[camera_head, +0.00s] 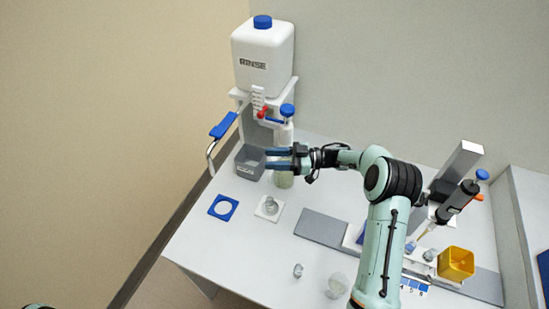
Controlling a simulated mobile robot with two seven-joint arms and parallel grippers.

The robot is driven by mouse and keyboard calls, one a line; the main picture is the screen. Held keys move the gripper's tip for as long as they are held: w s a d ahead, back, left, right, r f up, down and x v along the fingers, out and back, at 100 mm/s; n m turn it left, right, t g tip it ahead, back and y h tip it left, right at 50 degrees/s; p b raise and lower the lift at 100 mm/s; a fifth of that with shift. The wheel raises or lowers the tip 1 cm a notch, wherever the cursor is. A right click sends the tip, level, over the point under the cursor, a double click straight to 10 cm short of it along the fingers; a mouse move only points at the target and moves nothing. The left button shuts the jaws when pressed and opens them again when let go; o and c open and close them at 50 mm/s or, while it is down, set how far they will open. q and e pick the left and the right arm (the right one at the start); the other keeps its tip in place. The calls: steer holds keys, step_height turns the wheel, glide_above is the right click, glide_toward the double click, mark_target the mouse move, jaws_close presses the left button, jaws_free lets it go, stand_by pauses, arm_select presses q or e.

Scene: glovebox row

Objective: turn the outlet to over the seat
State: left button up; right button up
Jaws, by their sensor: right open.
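The outlet (240,108) is a thin metal pipe with a blue grip sleeve (224,125), coming from the stand under the white RINSE container (262,58). It points to the left, and its bent-down end (210,158) hangs near the table's left edge, away from the seats. A blue square seat with a round centre (212,208) lies on the table.
A grey bin (246,169) stands below the container. A white square (262,216) holds a small glass piece. Small glassware (298,270) stands at the front. A yellow cup (456,263) and a dark syringe-like device (457,202) are at the right. The table's left front is clear.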

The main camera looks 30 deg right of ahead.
arm_select(q)
steer(key=shift+s+f+b, duration=0.75)
steer(key=shift+f+b, duration=0.05)
steer(key=shift+f, duration=0.2)
arm_select(e)
steer(key=v, duration=1.3)
steer(key=shift+d, duration=0.15)
